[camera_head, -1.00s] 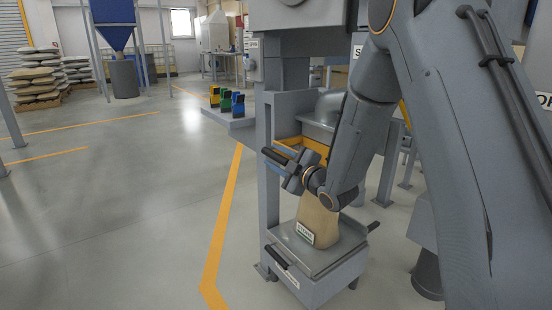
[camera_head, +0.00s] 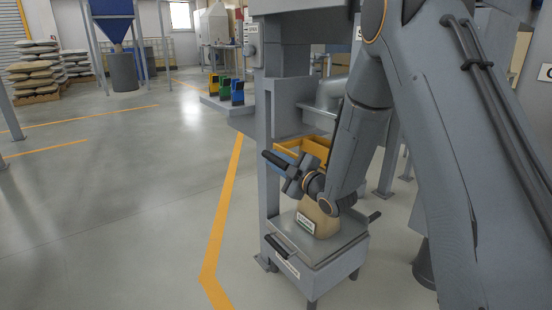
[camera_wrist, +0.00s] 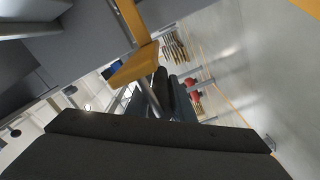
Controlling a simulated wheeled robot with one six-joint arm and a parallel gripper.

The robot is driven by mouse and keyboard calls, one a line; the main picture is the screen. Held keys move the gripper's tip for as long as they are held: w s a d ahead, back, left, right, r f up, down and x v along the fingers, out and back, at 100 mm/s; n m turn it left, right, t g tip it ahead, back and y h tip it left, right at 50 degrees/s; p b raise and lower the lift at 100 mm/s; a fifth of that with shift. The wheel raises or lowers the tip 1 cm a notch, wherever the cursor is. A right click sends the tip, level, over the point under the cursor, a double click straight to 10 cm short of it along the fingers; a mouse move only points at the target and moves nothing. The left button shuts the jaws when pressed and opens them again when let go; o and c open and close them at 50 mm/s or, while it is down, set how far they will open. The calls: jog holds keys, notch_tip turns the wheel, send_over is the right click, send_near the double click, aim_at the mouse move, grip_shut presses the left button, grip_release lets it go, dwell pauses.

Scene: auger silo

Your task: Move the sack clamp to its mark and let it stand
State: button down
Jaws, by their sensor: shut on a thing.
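The sack clamp appears to be the yellow frame (camera_head: 318,147) under the spout, partly hidden by my arm. In the wrist view a yellow arm (camera_wrist: 135,66) that looks like part of it reaches in from the top. My gripper (camera_head: 292,172) is beside the frame, above the sack, shut on what looks like the clamp's handle, a dark bar (camera_head: 275,160). A black grip and a grey rod (camera_wrist: 152,98) show in the wrist view; the exact contact is hidden. I cannot make out the mark.
A tan sack (camera_head: 318,216) with a label stands on a grey platform (camera_head: 338,246) just below my gripper. A grey post (camera_head: 268,150) rises at its left. A ledge with coloured bins (camera_head: 223,90) is behind. The floor left of the yellow line (camera_head: 222,215) is clear.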

jog(key=shift+s+f, duration=0.1)
jog(key=shift+f, duration=0.3)
jog(key=c, duration=1.7)
grip_release()
jog(key=shift+f, duration=0.1)
jog(key=shift+o, duration=0.6)
jog(key=p+v, duration=0.1)
jog(key=v, duration=0.6)
jog(key=shift+s+d, duration=0.25)
jog(key=shift+s, duration=0.05)
jog(key=shift+a, duration=0.1)
